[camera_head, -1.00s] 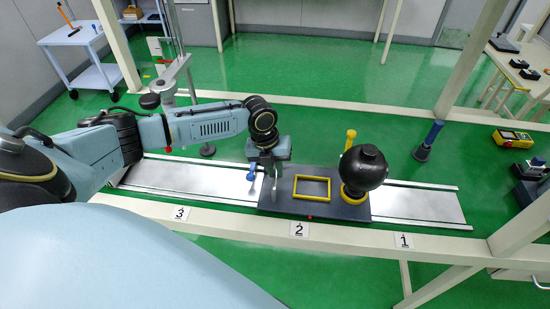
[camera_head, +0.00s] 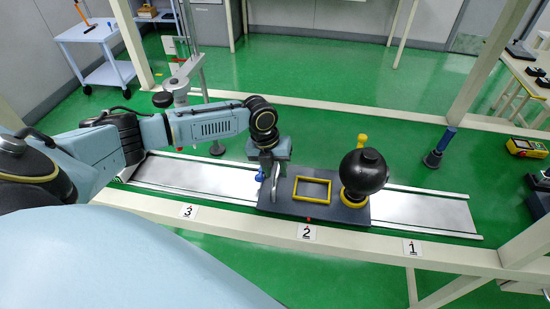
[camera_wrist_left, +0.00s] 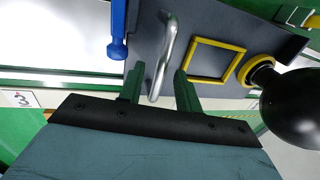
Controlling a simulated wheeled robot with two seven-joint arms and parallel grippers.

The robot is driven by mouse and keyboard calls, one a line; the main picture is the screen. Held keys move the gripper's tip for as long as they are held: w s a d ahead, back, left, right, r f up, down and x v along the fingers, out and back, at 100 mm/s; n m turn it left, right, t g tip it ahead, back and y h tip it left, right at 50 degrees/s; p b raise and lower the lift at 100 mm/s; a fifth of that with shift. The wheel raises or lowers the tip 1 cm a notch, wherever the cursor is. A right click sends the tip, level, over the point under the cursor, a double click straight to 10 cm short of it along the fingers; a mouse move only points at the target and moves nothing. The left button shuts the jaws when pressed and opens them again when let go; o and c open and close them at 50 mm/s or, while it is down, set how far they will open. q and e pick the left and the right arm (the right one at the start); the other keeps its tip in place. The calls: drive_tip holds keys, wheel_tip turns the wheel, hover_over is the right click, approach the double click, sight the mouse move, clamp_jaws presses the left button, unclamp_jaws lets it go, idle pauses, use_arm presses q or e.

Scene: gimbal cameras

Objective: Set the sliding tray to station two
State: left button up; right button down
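The dark sliding tray (camera_head: 325,208) sits on the silver rail behind the cream beam. Its red mark (camera_head: 309,219) lines up closely with the label 2 (camera_head: 307,232). A silver bar handle (camera_head: 275,184) stands at the tray's left end. My left gripper (camera_head: 272,176) is down at this handle. In the left wrist view my left gripper (camera_wrist_left: 160,90) has its two green fingers apart on either side of the handle (camera_wrist_left: 164,55), with a visible gap at each side. My right gripper is out of view.
Labels 3 (camera_head: 187,211) and 1 (camera_head: 412,247) mark the beam. The rail (camera_head: 432,212) is bare on both sides.

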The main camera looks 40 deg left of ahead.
use_arm(q)
drive_tip(key=shift+r, duration=0.15)
wheel_tip(320, 180, up, 13)
drive_tip(key=s+a+p, duration=0.1)
drive_tip(key=a+p, duration=0.1)
drive_tip(key=p, duration=1)
drive_tip(key=shift+a, duration=0.15)
drive_tip(key=shift+s, duration=0.15)
